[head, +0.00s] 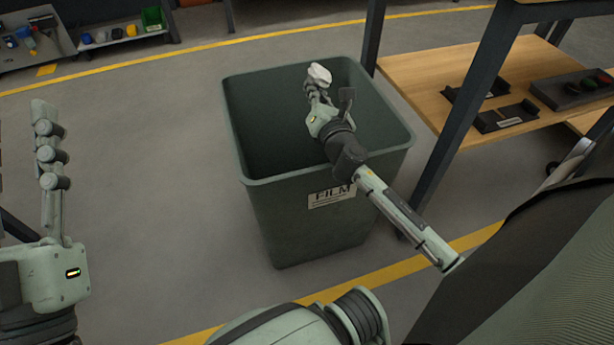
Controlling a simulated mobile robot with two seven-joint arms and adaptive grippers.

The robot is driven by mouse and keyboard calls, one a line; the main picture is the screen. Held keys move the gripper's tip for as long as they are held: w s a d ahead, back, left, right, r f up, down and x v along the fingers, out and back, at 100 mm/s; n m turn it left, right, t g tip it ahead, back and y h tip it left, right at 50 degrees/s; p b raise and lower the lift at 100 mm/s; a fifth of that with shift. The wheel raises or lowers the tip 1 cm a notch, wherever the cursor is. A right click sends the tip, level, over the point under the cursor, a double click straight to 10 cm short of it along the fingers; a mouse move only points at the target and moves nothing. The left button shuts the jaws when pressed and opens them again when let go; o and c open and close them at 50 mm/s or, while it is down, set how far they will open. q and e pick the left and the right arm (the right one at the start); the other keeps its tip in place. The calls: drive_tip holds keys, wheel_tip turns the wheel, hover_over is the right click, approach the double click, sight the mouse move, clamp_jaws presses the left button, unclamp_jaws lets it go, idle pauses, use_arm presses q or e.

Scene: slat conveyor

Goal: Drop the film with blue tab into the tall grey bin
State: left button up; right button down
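The tall grey bin (300,225) stands on the floor in the middle of the head view, open at the top, with a FILM label on its front. My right gripper (318,82) reaches over the front rim and is above the bin's opening. At its fingertips is a crumpled whitish film (320,73), which appears gripped there. No blue tab shows on the visible part of the film. My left gripper (42,110) is at the left edge, seen side-on, well away from the bin; its finger gap is hidden. The bin's floor is hidden.
A wooden-topped bench (430,75) with dark trays stands to the right, its dark leg close to the bin. Shelves with small coloured items (115,35) are at the back left. Yellow lines cross the floor; the floor left of the bin is clear.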

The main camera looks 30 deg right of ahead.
drive_tip(key=c, duration=1.6)
unclamp_jaws()
drive_tip(key=shift+c, duration=0.2)
drive_tip(key=v, duration=1.2)
drive_tip(key=shift+s, duration=0.15)
